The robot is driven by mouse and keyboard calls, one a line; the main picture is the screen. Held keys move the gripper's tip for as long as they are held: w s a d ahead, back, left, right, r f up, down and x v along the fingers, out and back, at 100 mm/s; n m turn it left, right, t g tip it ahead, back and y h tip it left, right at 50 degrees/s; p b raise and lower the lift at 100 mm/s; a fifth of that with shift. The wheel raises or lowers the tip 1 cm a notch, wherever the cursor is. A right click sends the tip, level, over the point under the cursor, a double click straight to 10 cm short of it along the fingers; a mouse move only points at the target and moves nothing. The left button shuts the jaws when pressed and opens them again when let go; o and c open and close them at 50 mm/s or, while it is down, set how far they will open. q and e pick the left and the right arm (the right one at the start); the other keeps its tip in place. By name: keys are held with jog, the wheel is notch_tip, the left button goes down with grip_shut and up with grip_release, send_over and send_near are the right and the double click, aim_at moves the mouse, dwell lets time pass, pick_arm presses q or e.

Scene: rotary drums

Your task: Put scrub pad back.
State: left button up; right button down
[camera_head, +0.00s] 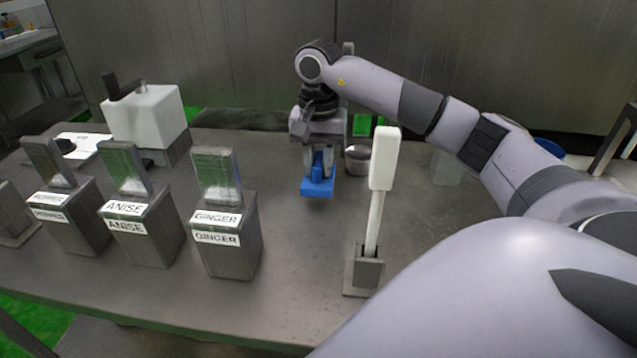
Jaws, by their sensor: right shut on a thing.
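A blue scrub pad (318,187) with an upright blue grip is in the head view near the middle of the table. My right gripper (317,160) points down and is shut on the pad's grip. The pad appears to be held a little above the table, with a faint shadow under it. My left gripper is not in view.
Dark bins labelled anise (143,237) and ginger (228,243) stand at the left front. A white paddle on a stand (382,165) rises right of the pad. A metal cup (357,160) and green item (362,125) are behind. A white-topped machine (147,115) stands back left.

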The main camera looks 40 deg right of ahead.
aim_at(318, 183)
jog(key=shift+f, duration=2.5)
jog(key=c, duration=0.9)
grip_release()
notch_tip(318, 183, up, 12)
jog(key=shift+r, duration=0.15)
jog(key=shift+s, duration=0.1)
